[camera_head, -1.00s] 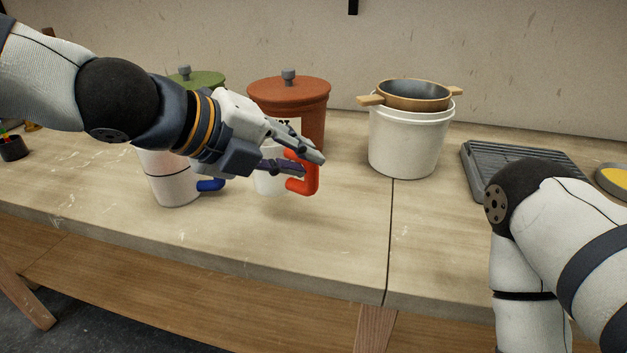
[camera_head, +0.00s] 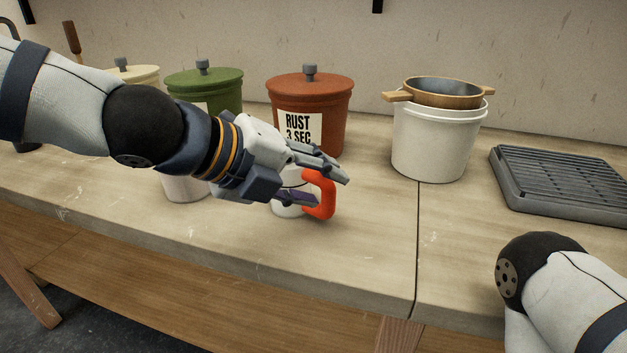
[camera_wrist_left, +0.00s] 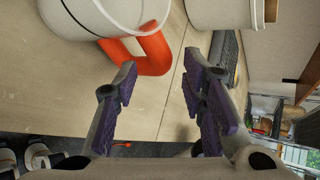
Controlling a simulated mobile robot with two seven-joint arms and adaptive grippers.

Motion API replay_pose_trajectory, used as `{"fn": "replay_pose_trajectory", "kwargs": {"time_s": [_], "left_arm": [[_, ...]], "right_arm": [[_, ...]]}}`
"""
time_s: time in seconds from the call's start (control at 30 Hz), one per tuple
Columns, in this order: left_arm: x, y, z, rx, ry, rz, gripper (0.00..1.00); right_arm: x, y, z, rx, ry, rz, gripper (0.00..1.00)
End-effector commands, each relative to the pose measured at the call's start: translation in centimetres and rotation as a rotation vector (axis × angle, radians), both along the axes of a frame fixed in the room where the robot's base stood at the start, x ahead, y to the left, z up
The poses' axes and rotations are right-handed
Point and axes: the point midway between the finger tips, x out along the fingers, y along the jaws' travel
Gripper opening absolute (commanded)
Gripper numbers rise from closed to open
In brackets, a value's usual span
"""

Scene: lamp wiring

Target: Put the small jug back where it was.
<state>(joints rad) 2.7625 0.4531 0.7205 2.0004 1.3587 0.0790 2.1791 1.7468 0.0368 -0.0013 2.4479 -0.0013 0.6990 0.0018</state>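The small jug is white with an orange-red handle (camera_head: 322,194). In the head view it appears upright on the bench, its body (camera_head: 286,208) largely hidden behind my left gripper (camera_head: 330,188). In the left wrist view the jug's white body (camera_wrist_left: 85,15) is at the upper left. Its handle (camera_wrist_left: 155,52) is just beyond the fingertips, nearer the left-hand finger. My left gripper (camera_wrist_left: 157,68) has its fingers spread, with nothing clamped between them. My right gripper is out of view; only part of that arm shows at the lower right.
A white vessel (camera_head: 183,188) stands left of the jug, partly behind my arm. Behind are a rust canister (camera_head: 340,110), a green one (camera_head: 222,92) and a cream one (camera_head: 145,74). A white pot (camera_head: 430,145) holding a pan (camera_head: 442,92) and a grey ribbed tray (camera_head: 555,180) stand right.

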Motion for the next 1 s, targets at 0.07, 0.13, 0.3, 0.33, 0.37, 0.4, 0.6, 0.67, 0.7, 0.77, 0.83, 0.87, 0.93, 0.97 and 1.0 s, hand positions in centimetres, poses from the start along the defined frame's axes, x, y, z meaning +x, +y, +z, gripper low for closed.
{"fn": "replay_pose_trajectory", "kwargs": {"time_s": [0.07, 0.13, 0.3, 0.33, 0.37, 0.4, 0.6, 0.67, 0.7, 0.77, 0.83, 0.87, 0.93, 0.97, 1.0], "left_arm": [[0.0, 0.0, 0.1, 0.000, -0.001, -0.001, 0.38], [0.0, 0.0, 0.1, 0.000, -0.001, -0.001, 0.38], [0.0, 0.0, 0.9, 0.001, -0.009, 0.001, 0.38], [-0.3, 0.3, 1.4, 0.000, -0.011, 0.002, 0.38], [-0.6, 0.7, 2.0, 0.000, -0.014, 0.002, 0.38], [-1.1, 1.3, 2.9, 0.001, -0.021, 0.001, 0.38], [-3.7, 4.4, 6.5, 0.004, -0.045, 0.000, 0.38], [-4.1, 5.4, 6.1, 0.004, -0.025, -0.001, 0.38], [-4.5, 6.1, 6.2, 0.004, -0.015, 0.001, 0.38], [-5.0, 6.8, 6.5, 0.002, -0.009, 0.000, 0.38], [-5.4, 7.5, 6.8, 0.001, -0.004, 0.000, 0.38], [-5.5, 7.7, 6.9, 0.001, -0.003, 0.000, 0.38], [-5.8, 7.9, 7.1, 0.000, 0.000, 0.000, 0.38], [-5.8, 8.0, 7.1, 0.000, 0.001, -0.001, 0.38], [-5.9, 8.0, 7.2, -0.001, 0.001, 0.000, 0.38]], "right_arm": [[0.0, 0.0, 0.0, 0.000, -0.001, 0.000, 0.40], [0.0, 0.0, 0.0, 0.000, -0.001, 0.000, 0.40], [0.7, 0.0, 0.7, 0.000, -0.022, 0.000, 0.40], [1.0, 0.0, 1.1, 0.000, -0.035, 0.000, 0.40], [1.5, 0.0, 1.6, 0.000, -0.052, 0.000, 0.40], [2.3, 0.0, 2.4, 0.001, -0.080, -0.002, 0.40], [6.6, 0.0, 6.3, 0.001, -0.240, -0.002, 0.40], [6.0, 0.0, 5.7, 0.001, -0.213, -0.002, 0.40], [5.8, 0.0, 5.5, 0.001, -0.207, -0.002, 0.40], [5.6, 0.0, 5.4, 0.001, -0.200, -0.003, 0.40], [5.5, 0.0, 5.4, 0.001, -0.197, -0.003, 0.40], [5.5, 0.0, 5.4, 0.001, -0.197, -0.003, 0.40], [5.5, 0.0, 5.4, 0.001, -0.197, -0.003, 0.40], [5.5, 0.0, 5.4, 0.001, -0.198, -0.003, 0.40], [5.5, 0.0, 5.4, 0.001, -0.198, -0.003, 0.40]]}}
